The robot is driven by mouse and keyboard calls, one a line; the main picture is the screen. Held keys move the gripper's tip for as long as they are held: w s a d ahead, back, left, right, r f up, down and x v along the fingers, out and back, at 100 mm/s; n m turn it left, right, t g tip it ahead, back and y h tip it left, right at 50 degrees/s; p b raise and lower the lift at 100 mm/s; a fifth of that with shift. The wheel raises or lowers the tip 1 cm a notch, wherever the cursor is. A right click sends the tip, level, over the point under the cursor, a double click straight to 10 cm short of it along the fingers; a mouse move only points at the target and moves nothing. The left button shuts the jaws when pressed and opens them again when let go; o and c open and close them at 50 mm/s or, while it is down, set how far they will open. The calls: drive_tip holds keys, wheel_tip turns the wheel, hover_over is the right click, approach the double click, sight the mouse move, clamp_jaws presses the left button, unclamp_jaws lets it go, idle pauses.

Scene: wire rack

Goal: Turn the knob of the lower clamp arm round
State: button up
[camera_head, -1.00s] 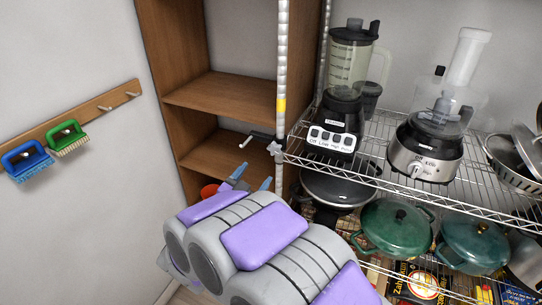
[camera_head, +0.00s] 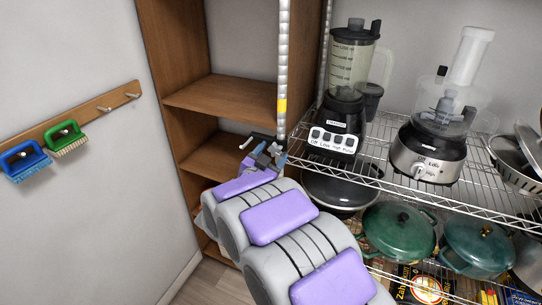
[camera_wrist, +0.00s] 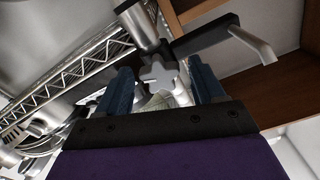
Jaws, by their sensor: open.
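The grey star-shaped knob (camera_wrist: 158,74) of the lower clamp arm shows in the wrist view between the two blue fingers of my gripper (camera_wrist: 160,66). The fingers stand open on either side, with a visible gap to the knob. The black clamp arm (camera_wrist: 207,37) runs right from the silver post (camera_wrist: 138,20) and ends in a bent silver rod (camera_wrist: 258,44). In the head view, my gripper (camera_head: 268,154) is at the post, just below the clamp arm (camera_head: 262,137). My fingers largely cover the knob there.
The wire rack (camera_head: 440,202) is right of the post, with a blender (camera_head: 343,100) and food processor (camera_head: 428,150) on its shelf and green pots (camera_head: 399,231) below. A wooden shelf unit (camera_head: 222,95) stands behind left. Two brushes (camera_head: 25,161) hang on the left wall.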

drive_tip(key=shift+c, duration=0.3)
drive_tip(key=c, duration=1)
drive_tip(key=n+p, duration=0.1)
drive_tip(key=p, duration=0.2)
drive_tip(key=shift+r, duration=0.3)
drive_tip(key=n+p, duration=0.1)
drive_tip(key=p, duration=0.3)
drive_tip(key=shift+n, duration=0.3)
drive_tip(key=shift+f+n+p, duration=0.15)
drive_tip(key=shift+n+p, duration=0.35)
drive_tip(key=shift+p, duration=0.6)
drive_tip(key=shift+f, duration=0.1)
drive_tip(key=o, duration=1.1)
drive_tip(key=shift+a, duration=0.15)
drive_tip(key=shift+c, duration=0.2)
